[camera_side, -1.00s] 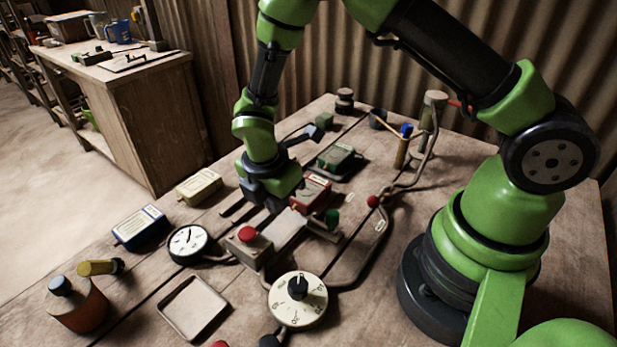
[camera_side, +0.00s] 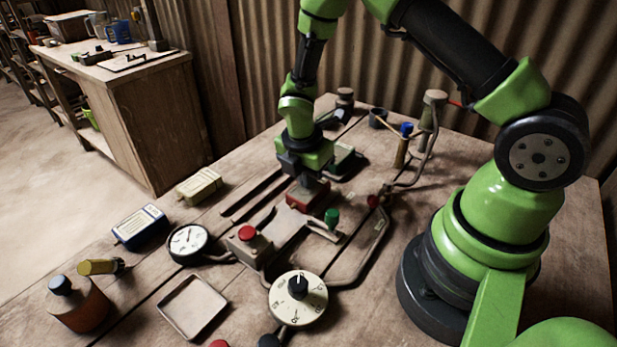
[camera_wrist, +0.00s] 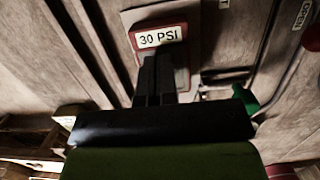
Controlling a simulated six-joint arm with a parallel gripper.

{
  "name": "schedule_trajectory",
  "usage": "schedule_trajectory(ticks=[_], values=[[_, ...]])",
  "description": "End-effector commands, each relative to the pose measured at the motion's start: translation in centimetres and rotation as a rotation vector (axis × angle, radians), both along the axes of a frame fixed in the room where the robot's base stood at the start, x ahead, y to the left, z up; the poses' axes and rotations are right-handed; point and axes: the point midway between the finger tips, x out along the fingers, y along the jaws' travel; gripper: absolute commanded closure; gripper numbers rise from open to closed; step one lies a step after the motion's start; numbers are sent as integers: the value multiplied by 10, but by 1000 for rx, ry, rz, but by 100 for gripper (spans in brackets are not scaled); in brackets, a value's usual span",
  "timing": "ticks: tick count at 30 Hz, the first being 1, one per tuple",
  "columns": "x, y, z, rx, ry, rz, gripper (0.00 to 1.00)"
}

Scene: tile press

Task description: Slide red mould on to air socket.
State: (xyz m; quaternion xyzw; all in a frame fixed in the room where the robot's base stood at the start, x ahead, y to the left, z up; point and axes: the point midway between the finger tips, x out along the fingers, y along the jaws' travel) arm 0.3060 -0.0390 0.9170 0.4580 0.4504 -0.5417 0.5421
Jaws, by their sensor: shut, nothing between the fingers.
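The red mould (camera_side: 309,197) sits on the bench at the back end of the pale metal plate. It also shows in the wrist view, with its "30 PSI" label (camera_wrist: 160,37) facing the camera. My gripper (camera_side: 304,183) is over the mould's back edge in the side view and hides part of it. In the wrist view its fingers (camera_wrist: 155,68) are closed together, empty, just at the label's lower edge; I cannot tell whether they touch the mould. I cannot make out the air socket clearly; a green-handled fitting (camera_side: 331,217) stands beside the plate.
A box with a red button (camera_side: 247,233), a gauge (camera_side: 188,243), a dial (camera_side: 298,298) and an empty tray (camera_side: 192,306) lie in front. A green mould (camera_side: 343,157) is behind my gripper. Pipes run on the right, with a red knob (camera_side: 373,201). Dark rails (camera_side: 251,195) lie left.

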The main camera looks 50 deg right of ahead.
Motion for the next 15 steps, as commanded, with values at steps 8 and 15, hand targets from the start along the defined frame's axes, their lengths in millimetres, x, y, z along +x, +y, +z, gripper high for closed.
schedule_trajectory(ticks=[8,15], values=[[-1,46,-7,8,6,19,100],[-2,91,-7,7,9,8,100]])
